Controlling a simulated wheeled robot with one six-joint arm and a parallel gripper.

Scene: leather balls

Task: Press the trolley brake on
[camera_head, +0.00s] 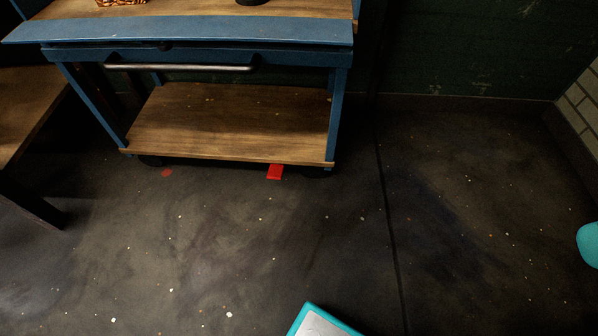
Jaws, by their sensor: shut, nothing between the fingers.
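A blue trolley (200,56) with wooden shelves stands at the upper left, a horizontal bar handle (183,68) on its near side. Its lower wooden shelf (235,120) is close to the floor. A small red pedal (275,172), which looks like the brake, sticks out under the near edge of that shelf, right of its middle. Whether it is up or pressed down I cannot tell. The trolley's wheels are mostly hidden in dark shadow under the shelf. My gripper is not in view.
A wooden table or bench (25,110) with a dark leg stands left of the trolley. The dark speckled floor (300,240) in front is clear. A green wall and pale brickwork bound the back and right.

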